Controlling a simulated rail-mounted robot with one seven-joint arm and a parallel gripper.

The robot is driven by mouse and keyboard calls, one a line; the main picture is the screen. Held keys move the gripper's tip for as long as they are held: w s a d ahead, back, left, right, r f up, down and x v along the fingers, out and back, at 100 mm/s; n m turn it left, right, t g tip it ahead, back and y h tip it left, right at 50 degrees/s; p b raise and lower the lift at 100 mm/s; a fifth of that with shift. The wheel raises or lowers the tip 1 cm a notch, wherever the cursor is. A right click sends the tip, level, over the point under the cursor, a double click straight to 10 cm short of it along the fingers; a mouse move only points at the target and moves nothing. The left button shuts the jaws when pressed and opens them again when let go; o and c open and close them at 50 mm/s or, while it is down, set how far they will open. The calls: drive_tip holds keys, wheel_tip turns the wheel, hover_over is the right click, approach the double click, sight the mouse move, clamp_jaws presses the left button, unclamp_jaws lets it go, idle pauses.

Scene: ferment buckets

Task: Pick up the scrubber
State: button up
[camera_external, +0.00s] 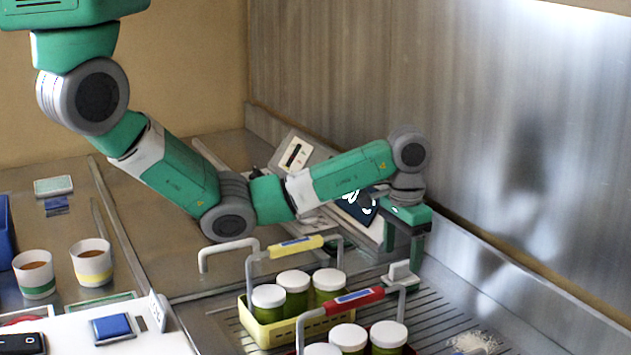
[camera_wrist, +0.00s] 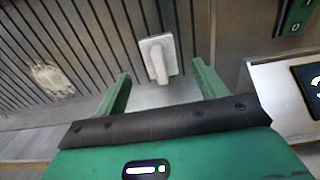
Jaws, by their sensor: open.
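The scrubber is most likely the pale block with a raised handle (camera_external: 400,277) on the slatted drain surface near the back wall. In the wrist view this scrubber (camera_wrist: 158,57) lies just past the fingertips, roughly centred between them. My gripper (camera_external: 403,258) points down above and close to it, with its fingers apart. In the wrist view my gripper (camera_wrist: 163,77) is open and nothing is held between the fingers. I cannot tell how much height separates the fingertips from the scrubber.
A yellow caddy (camera_external: 259,330) with white-lidded green jars and a red-handled caddy (camera_external: 354,297) stand in front, left of the scrubber. A pale powdery patch (camera_external: 475,342) lies on the slats at front right. The metal wall (camera_external: 450,120) rises behind. Two cups (camera_external: 92,262) stand far left.

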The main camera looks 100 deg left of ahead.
sight(402, 263)
wheel_tip(402, 263, down, 5)
drive_tip(key=shift+f+p, duration=0.1)
drive_tip(key=shift+p, duration=0.3)
drive_tip(key=c, duration=1.1)
